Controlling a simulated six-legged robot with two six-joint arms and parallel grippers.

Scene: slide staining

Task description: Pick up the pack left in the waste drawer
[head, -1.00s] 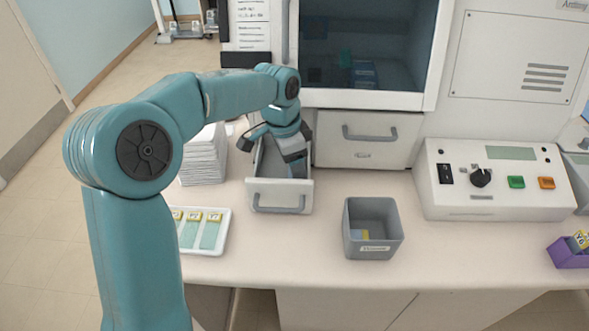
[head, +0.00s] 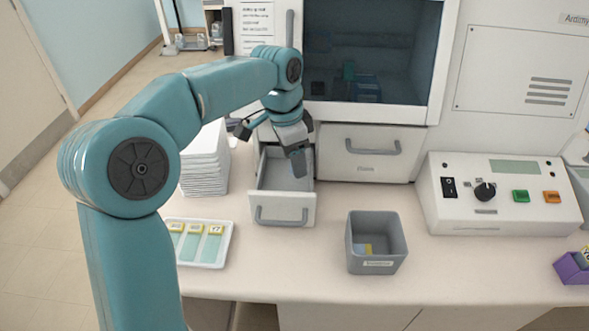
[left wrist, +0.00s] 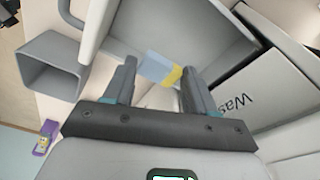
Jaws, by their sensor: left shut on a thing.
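The waste drawer (head: 283,210) is pulled open at the cabinet's left; its grey interior (left wrist: 190,25) also shows in the left wrist view. My left gripper (head: 298,160) is over the drawer's back right part, fingers pointing down. In the left wrist view my left gripper (left wrist: 160,85) is shut on a small pack (left wrist: 158,66), pale blue with a yellow end, lying between the fingertips. In the head view I cannot clearly tell the pack from the fingers. My right gripper is not in view.
A grey open bin (head: 376,243) with a blue and yellow item inside stands right of the drawer. A white slide tray (head: 203,262) lies front left, beside a white stack (head: 204,165). A control box (head: 500,195) stands at right. The front counter is mostly clear.

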